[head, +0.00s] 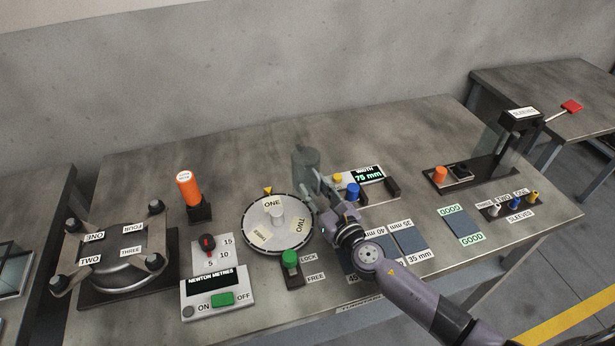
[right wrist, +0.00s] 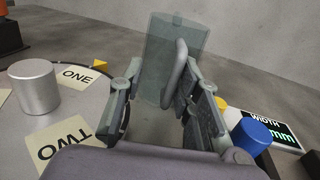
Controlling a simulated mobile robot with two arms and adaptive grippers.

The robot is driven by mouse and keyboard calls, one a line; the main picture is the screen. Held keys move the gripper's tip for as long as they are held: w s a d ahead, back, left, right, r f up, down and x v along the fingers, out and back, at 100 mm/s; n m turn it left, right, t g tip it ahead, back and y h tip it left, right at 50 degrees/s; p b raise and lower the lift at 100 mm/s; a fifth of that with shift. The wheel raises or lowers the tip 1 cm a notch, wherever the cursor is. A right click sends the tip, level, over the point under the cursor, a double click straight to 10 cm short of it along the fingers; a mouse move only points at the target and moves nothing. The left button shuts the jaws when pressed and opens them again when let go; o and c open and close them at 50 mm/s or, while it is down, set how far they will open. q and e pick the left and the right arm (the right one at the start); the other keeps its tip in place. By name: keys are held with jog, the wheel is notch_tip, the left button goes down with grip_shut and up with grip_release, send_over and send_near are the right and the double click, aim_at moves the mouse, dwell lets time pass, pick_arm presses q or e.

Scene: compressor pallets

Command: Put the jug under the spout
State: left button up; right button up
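The jug (head: 306,158) looks like the translucent grey-green vessel standing upright at the back of the bench, behind the round plate. In the right wrist view the jug (right wrist: 168,62) is straight ahead, with its handle (right wrist: 178,75) turned towards me. My right gripper (head: 327,196) is just in front of the jug. In the right wrist view its fingers (right wrist: 160,112) are spread, with the handle between or just beyond their tips, nearer the right finger. I cannot tell whether they touch. I cannot make out a spout. My left gripper is not in view.
The round plate (head: 262,238) marked ONE, TWO and its metal knob (right wrist: 34,87) lie left of my gripper. The width gauge (head: 367,174) and blue knob (right wrist: 251,136) are close on the right. A black lever stand (head: 518,128) is farther right. Bare bench lies behind the jug.

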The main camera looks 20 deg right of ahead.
grip_shut()
dwell(0.6)
